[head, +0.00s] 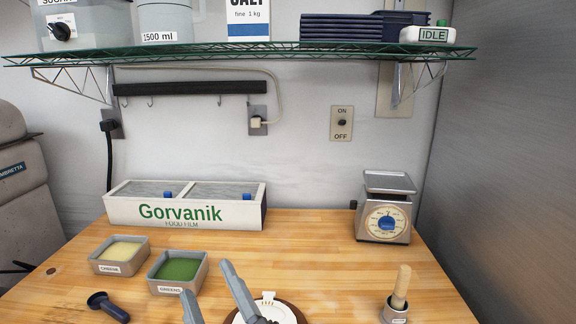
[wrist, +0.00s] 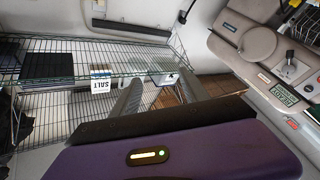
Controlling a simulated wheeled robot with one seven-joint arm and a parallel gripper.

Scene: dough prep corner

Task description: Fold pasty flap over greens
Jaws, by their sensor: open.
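A white round piece with a small tab at its far edge, perhaps the pasty (head: 270,305), lies on a dark brown round base at the bottom edge of the head view. Its near part is cut off by the frame and partly hidden by my gripper, so I cannot make out the flap or any filling. The greens tub (head: 178,270), grey with a green filling, stands left of my gripper. My gripper (head: 207,279) is open, its two grey fingers apart and empty, left of the white piece. Both fingers also show in the wrist view (wrist: 158,90), which faces the shelf and not the pasty.
A cheese tub (head: 118,254) stands left of the greens, with a dark scoop (head: 108,306) in front. The film box (head: 185,206) and scale (head: 385,215) stand at the back. A pot with a wooden-handled tool (head: 398,300) stands right. The middle table is clear; a wire shelf (head: 270,52) hangs above.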

